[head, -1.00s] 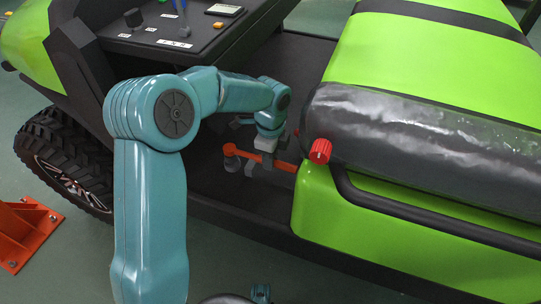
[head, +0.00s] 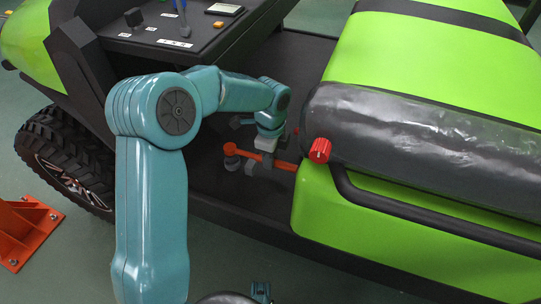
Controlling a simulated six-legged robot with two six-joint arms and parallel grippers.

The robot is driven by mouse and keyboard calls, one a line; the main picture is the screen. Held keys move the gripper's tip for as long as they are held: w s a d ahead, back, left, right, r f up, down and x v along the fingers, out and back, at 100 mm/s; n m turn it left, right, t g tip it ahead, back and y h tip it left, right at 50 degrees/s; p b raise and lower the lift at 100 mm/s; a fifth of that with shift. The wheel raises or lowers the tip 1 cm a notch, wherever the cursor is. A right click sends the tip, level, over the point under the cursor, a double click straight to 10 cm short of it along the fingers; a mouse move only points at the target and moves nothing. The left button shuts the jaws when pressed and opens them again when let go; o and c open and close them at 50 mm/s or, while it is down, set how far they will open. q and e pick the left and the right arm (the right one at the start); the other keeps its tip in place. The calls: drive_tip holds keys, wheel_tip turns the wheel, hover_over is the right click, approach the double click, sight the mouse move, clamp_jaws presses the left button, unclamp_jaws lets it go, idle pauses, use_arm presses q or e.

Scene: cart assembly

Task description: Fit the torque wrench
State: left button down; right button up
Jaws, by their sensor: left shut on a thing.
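The torque wrench (head: 284,164) shows as an orange bar with a grey round head at its left end, low in the footwell of the green cart. My left gripper (head: 258,163) is shut on the wrench near its middle. The right end of the wrench lies close to the green seat base, and I cannot tell whether it touches. What the wrench head sits on is dark and hard to make out.
The green seat base (head: 320,205) with a dark cushion, a red knob (head: 320,150) and a black rail (head: 420,222) stands right of the wrench. A dashboard (head: 170,35) with levers is behind. An orange bracket (head: 25,230) stands on the floor at left.

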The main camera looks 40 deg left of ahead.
use_arm(q)
drive_tip(key=shift+f+b, duration=0.55)
drive_tip(key=shift+f, duration=0.85)
drive_tip(key=c, duration=0.9)
unclamp_jaws()
drive_tip(key=shift+o, duration=0.2)
wheel_tip(320, 180, up, 12)
drive_tip(key=p, duration=0.5)
drive_tip(key=shift+s, duration=0.1)
